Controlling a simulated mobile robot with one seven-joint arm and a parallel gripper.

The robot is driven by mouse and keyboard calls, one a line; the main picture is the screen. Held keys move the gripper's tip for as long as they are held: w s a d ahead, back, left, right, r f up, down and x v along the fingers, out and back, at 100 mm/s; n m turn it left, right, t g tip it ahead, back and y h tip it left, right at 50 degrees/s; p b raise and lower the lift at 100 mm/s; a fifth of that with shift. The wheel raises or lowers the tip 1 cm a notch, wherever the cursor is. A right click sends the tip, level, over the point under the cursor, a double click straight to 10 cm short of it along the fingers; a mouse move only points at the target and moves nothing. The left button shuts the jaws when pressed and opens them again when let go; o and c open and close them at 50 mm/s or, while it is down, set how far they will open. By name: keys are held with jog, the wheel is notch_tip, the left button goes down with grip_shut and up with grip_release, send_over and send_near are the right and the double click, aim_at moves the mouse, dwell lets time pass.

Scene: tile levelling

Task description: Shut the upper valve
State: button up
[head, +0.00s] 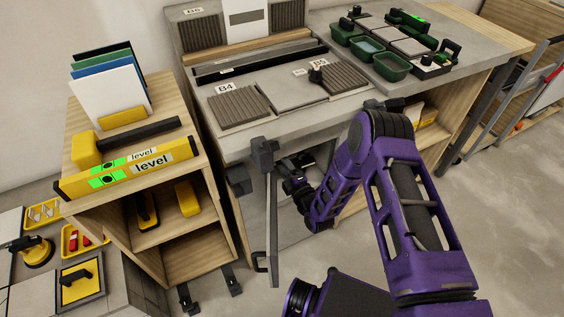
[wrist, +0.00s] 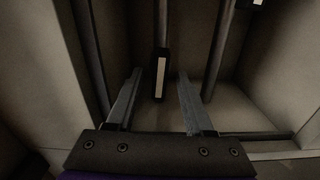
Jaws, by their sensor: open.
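In the wrist view, a dark upright bar with a white strip (wrist: 161,76) stands in line with a vertical pipe (wrist: 161,22); it looks like a valve lever, but I cannot tell whether it is the upper valve. My gripper (wrist: 159,76) is open, its two grey fingers on either side of the bar's line, with no clear contact. A second small piece with a white mark (wrist: 257,3) is cut off at the top right edge. In the head view my gripper (head: 296,186) is at the opening under the counter, where no valve is discernible.
More vertical pipes (wrist: 222,45) stand inside the dim cabinet. In the head view, the grey counter (head: 420,95) overhangs the opening, and an upright panel edge with a handle (head: 270,225) is left of my gripper. A wooden shelf unit (head: 185,235) stands farther left.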

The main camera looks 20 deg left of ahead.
grip_shut()
dwell(0.3)
jog(key=shift+m, duration=8.2)
